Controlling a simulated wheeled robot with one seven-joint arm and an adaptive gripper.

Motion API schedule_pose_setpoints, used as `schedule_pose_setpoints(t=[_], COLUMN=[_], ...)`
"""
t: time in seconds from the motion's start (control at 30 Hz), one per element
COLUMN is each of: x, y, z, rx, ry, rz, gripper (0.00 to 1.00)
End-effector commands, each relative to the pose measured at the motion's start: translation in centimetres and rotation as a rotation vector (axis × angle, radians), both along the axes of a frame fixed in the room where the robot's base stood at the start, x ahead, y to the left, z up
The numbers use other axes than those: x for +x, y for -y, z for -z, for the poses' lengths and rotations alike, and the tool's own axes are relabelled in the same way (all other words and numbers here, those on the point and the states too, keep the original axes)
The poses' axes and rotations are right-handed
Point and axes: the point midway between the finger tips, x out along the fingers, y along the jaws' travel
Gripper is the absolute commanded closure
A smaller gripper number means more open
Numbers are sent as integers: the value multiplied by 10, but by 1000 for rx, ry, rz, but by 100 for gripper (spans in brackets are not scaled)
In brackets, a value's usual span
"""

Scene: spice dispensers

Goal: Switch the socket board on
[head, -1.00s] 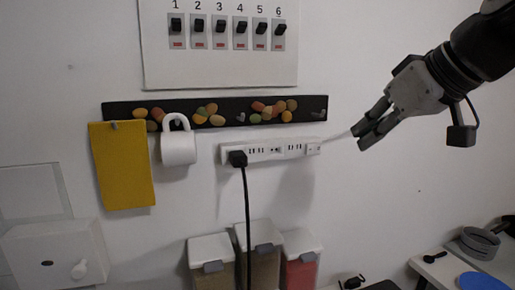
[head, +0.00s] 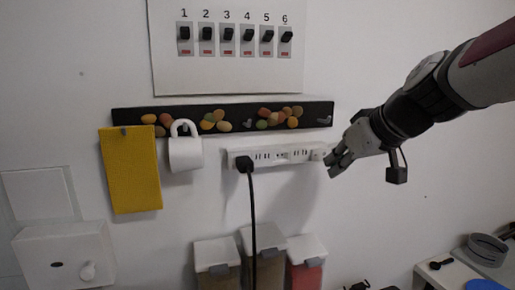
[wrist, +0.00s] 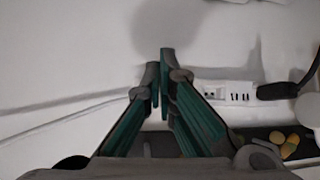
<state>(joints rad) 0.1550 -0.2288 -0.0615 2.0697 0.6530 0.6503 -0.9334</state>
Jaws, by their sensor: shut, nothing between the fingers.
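The white socket board (head: 270,157) is mounted on the wall below the dark rack, with a black plug (head: 244,164) in its left end. A small switch (head: 318,154) sits at its right end. My gripper (head: 331,170) is shut and empty, just right of and slightly below that end in the head view. In the wrist view, the gripper fingertips (wrist: 160,62) are close together, left of the board (wrist: 232,93) and apart from it in the picture. The switch's on or off position is too small to tell. I cannot tell how far the fingertips are from the wall.
A dark rack (head: 240,118) with pebble decorations holds a white mug (head: 186,155) and a yellow cloth (head: 131,170). A panel of several numbered switches (head: 235,75) is above. The wall below my gripper is clear.

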Motion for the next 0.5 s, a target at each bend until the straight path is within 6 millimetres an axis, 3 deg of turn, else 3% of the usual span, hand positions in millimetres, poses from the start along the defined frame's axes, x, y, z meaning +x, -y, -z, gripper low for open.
schedule_pose_setpoints(t=[0.2,0.5], x=[22,30], y=[-7,-10], z=[-3,-2], rx=[0,0], ry=[1,2], rz=[-1,1], gripper=[100,100])
